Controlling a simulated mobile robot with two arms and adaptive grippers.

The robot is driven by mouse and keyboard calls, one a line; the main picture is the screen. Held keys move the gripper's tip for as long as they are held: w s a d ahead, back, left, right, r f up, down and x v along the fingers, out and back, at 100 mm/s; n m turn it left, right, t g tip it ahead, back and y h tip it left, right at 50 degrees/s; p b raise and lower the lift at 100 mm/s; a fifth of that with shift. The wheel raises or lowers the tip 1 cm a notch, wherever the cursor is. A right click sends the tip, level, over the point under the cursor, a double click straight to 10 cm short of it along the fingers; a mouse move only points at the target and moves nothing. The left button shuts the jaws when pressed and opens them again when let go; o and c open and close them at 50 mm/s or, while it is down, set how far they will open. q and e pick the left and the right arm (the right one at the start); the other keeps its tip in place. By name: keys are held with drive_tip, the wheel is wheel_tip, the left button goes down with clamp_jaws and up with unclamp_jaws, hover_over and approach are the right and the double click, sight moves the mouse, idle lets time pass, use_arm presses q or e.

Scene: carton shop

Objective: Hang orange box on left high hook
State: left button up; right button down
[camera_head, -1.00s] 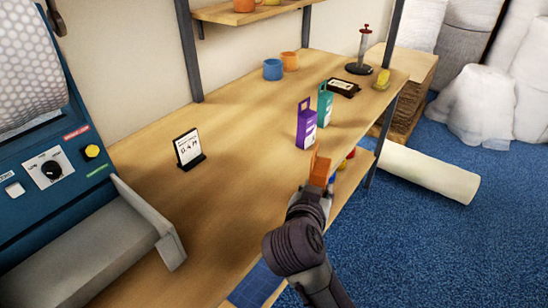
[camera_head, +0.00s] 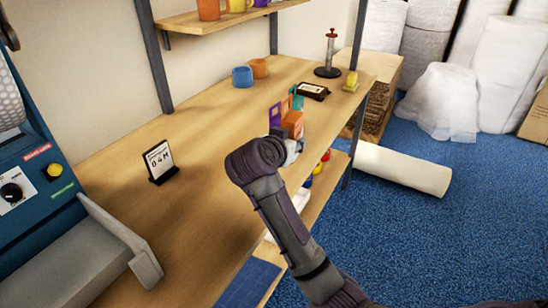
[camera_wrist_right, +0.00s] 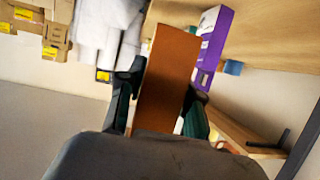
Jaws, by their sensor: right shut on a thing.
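The orange box (camera_head: 292,123) is held in my right gripper (camera_head: 293,146) above the front edge of the wooden table. In the right wrist view the orange box (camera_wrist_right: 167,75) stands between the two dark fingers of the gripper (camera_wrist_right: 160,100), which is shut on it. In the head view the box partly covers a purple box (camera_head: 275,114) and a teal box (camera_head: 297,101) just behind it. The purple box also shows in the right wrist view (camera_wrist_right: 212,45). My left gripper is not in view. I see no hook in these frames.
Mugs (camera_head: 242,77) and a black-framed card (camera_head: 313,91) are at the table's back. A sign (camera_head: 159,162) stands on the left, beside a blue machine (camera_head: 40,190). A shelf (camera_head: 220,18) is above. A white roll (camera_head: 402,169) lies on the floor. The table's middle is clear.

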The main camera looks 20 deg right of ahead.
drive_tip(key=w+a+f, duration=0.4)
drive_tip(key=w+a, duration=0.1)
drive_tip(key=w+a+f, duration=0.2)
drive_tip(key=shift+w+a+f+b, duration=0.15)
drive_tip(key=shift+w+a+b, duration=0.05)
drive_tip(key=shift+w+b, duration=0.2)
wheel_tip(320, 180, down, 3)
drive_tip(key=shift+p, duration=0.85)
drive_tip(key=shift+f, duration=0.35)
drive_tip(key=shift+f, duration=0.1)
drive_tip(key=c, duration=0.8)
unclamp_jaws()
drive_tip(key=shift+o, duration=0.2)
